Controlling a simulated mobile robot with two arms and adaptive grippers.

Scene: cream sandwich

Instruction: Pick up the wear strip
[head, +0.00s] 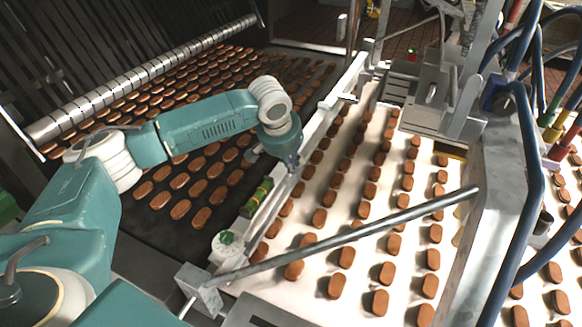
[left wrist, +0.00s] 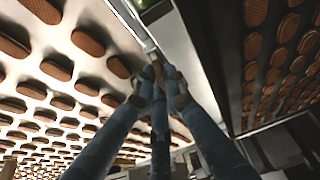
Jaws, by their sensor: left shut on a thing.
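My left gripper shows in the left wrist view (left wrist: 157,82), with its blue-grey fingers closed together beside a metal rail. They are shut on a thin piece, taken as the wear strip, which is mostly hidden between the fingertips. A narrow pale strip (left wrist: 134,22) runs along the rail edge up to the fingertips; I cannot tell whether it is the same piece. In the head view my left arm reaches from the left, and its wrist is over the white rail between the two belts. The fingers are hardly visible there. My right gripper is not in view.
A white belt (head: 333,218) with rows of brown biscuits lies right of the rail. A dark belt (head: 150,228) with more biscuits lies left. A grey metal bar (head: 350,235) crosses the white belt. A green block (head: 256,197) sits along the rail. Blue hoses (head: 530,150) hang at right.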

